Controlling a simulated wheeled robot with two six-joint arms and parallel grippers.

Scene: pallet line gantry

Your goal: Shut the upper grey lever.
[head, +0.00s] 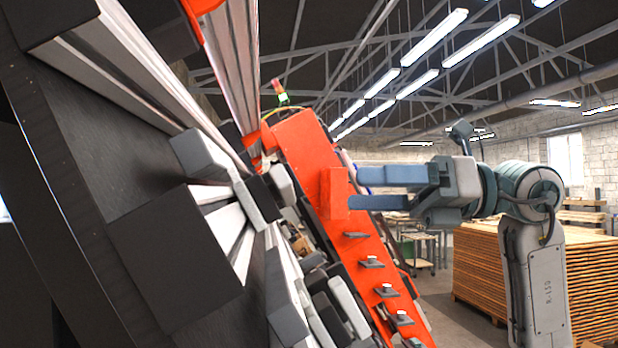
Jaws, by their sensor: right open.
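My right gripper (354,187) comes in from the right with its two blue-grey fingers apart, one above the other. Its fingertips are at an orange block (334,193) on a tilted orange beam (312,148); I cannot tell whether they touch it. Several small dark-grey pieces stick out along the lower beam, among them an upper one (356,235) and one below it (371,262). I cannot tell which piece is the upper grey lever, or whether it is hidden. My left gripper is not in view.
Large dark panels and blocks (172,255) with pale rails (130,75) fill the left, close to the camera. Grey and white machine parts (330,310) crowd the lower middle. A stack of wooden boards (590,285) stands behind at the right. A workbench (424,243) stands farther back.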

